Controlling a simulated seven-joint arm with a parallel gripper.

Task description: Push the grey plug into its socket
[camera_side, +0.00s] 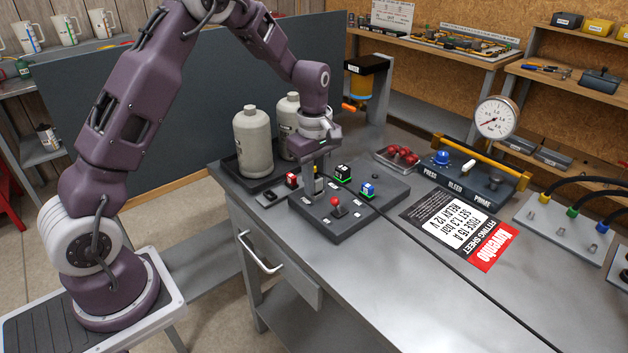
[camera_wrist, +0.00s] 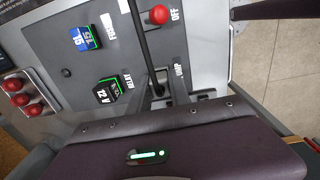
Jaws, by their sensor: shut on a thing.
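My gripper (camera_side: 308,190) points straight down over the left part of the dark grey panel (camera_side: 345,232) on the bench. In the wrist view the fingertips (camera_wrist: 167,96) are close together near the panel, beside the PUMP label (camera_wrist: 180,78). They are shut on the grey plug (camera_wrist: 158,89), which is mostly hidden between them. A black cable (camera_wrist: 142,40) runs from the plug up the wrist view. The socket is hidden under the plug and fingers, so I cannot tell how deep the plug sits.
The black relay (camera_side: 343,172) and blue fuse (camera_side: 367,189) sit on the panel. Two grey bottles (camera_side: 253,143) stand behind, left. A fitting sheet (camera_side: 460,226) lies to the right. The bench front is clear except for a cable.

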